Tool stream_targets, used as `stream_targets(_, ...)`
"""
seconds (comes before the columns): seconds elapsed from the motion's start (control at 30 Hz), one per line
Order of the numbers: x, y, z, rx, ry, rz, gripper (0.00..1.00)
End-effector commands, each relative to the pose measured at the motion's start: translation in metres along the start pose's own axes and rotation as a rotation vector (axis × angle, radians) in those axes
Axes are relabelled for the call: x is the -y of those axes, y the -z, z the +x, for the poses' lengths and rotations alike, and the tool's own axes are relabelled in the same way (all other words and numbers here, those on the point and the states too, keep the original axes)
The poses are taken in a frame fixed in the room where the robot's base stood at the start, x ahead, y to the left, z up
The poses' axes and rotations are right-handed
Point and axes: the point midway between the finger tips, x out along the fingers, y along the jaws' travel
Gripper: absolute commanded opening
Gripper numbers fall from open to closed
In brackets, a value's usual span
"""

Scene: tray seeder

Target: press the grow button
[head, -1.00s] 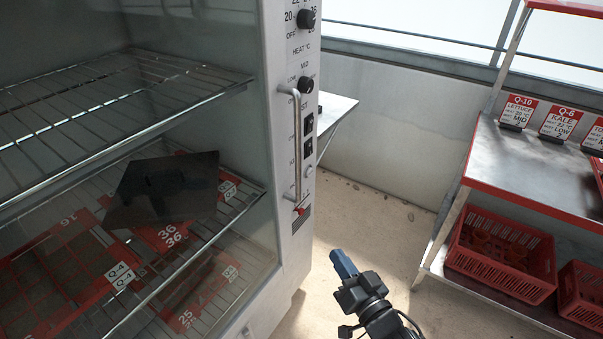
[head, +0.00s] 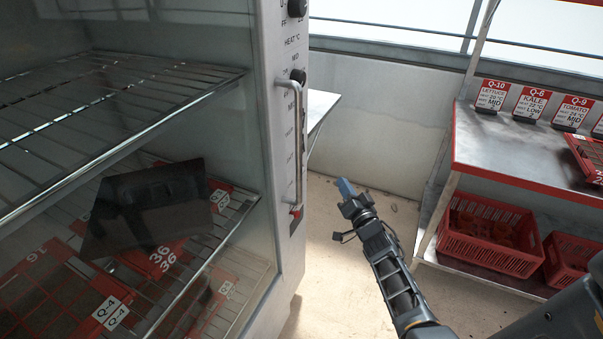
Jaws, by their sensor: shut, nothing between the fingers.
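The grow cabinet's narrow white control panel (head: 271,60) faces me at an angle, left of centre. A vertical metal handle (head: 300,150) covers much of the lower panel, and no button marked grow can be read. A small red part (head: 296,211) sits at the handle's lower end. My gripper (head: 344,186) is shut and empty, with blue fingertips. It is to the right of the panel and apart from it in the picture, over the floor.
Behind the cabinet's glass are wire shelves (head: 110,100), red trays and a dark panel (head: 145,208). A metal bench (head: 520,150) with red and white label cards stands at right, red crates (head: 490,236) below. A small table (head: 321,103) stands behind the cabinet. Floor between is clear.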

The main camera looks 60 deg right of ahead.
Motion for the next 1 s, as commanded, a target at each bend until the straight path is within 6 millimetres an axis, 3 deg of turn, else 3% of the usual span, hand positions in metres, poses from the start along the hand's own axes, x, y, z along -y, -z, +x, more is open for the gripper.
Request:
stream_targets(0.37, 0.004, -0.008, 0.006, -0.001, 0.002, -0.001, 0.0)
stream_targets(1.0, 0.04, -0.044, 0.056, -0.001, 0.003, -0.002, 0.0)
